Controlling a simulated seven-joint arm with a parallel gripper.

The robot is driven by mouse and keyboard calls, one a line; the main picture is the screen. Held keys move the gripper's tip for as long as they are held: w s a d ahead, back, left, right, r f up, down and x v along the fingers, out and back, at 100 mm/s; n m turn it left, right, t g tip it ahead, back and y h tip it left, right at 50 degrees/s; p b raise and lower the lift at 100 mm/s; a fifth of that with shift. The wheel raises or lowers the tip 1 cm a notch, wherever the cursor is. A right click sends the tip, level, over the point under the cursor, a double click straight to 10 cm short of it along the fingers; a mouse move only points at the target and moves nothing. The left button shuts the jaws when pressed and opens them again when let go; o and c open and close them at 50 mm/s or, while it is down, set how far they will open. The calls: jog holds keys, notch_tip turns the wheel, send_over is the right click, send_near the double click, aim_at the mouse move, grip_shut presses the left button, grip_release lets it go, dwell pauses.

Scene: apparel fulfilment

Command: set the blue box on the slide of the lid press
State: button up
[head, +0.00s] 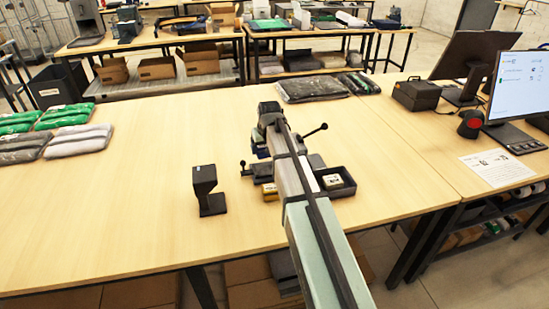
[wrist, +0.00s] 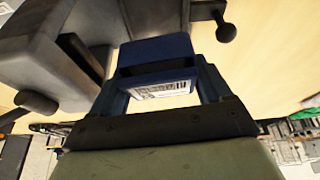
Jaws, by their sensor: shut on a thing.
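The blue box (wrist: 158,50) shows close up in the wrist view, with a white printed label (wrist: 160,90) on its near side. My gripper (wrist: 160,76) is shut on it, one finger on each side. In the head view my arm crosses the lid press and hides much of it. The press's dark head (head: 268,107) shows past my arm, and its lever (head: 315,131) sticks out to the right. A small dark knob (head: 243,168) stands at its left. Whether the box touches the slide cannot be told.
A dark stand (head: 207,190) is left of the press. A black tray (head: 348,190) with a small box (head: 332,182) is to the right. A yellow item (head: 270,191) lies in front. Bagged garments (head: 80,139) lie at far left; the left table is mostly clear.

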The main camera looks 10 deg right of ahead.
jog(key=shift+d+m, duration=0.1)
jog(key=shift+m, duration=0.3)
jog(key=shift+f, duration=3.55)
jog(key=o, duration=1)
jog(key=shift+r, duration=0.1)
jog(key=v, duration=1.3)
jog(key=shift+s+r, duration=0.15)
jog(key=shift+r, duration=0.1)
